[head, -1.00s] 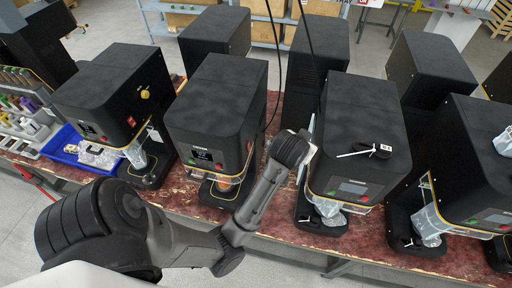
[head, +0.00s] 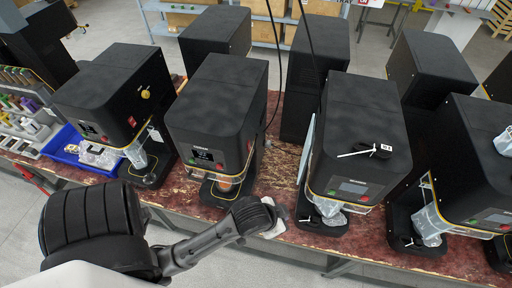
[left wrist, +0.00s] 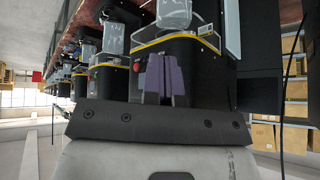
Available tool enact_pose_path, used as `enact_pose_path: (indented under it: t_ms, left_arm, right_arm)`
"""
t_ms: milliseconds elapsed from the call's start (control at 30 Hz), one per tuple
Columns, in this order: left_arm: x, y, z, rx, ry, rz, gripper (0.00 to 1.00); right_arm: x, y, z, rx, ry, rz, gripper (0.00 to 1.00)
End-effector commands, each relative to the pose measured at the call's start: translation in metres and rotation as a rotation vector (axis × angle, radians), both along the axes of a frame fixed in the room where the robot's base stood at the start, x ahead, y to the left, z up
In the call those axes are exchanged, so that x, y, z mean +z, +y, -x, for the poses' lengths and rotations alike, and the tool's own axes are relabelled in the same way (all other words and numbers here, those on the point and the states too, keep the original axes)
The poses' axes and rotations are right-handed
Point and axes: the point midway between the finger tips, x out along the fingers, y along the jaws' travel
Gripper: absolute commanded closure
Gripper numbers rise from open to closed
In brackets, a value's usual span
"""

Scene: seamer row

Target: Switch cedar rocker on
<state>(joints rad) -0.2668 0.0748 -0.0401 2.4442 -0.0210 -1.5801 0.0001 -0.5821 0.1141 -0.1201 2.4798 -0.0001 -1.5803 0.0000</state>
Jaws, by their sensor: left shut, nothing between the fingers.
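I cannot pick out a rocker or a cedar label in either view. Several black seamer machines stand in a row, among them the second from left (head: 215,110) and the third (head: 360,130). My left gripper is at the end of the left arm in the head view, low in front of the gap between these two; its fingertips are not clear there. In the left wrist view my left gripper (left wrist: 165,62) shows two purple fingers together, shut and empty, in front of a black machine. A red button (left wrist: 139,67) shows just left of the fingers. My right gripper is not in view.
A light flat panel (head: 306,150) stands along the third machine's left side. A blue tray (head: 68,158) holds clear bags at left. Black cables hang between the machines.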

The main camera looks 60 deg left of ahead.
Motion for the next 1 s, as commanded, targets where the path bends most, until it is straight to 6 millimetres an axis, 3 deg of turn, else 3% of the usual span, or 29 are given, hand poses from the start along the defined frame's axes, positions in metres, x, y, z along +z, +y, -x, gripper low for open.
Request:
enact_pose_path:
  t_ms: [267, 467, 600, 800, 1000]
  left_arm:
    - [0.027, 0.028, -0.044, 0.103, -0.085, -0.020, 1.00]
    - [0.055, 0.060, -0.083, 0.219, -0.158, -0.035, 1.00]
    - [0.086, 0.100, -0.118, 0.365, -0.216, -0.042, 1.00]
    - [0.119, 0.168, -0.154, 0.630, -0.227, -0.036, 1.00]
    - [0.116, 0.229, -0.167, 0.910, -0.085, -0.019, 1.00]
  right_arm:
    - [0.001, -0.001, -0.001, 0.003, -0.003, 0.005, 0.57]
    - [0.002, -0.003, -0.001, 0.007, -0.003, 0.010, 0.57]
    - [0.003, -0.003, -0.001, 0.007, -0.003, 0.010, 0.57]
    - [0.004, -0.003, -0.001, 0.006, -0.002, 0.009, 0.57]
    - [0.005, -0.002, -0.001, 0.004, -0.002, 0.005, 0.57]
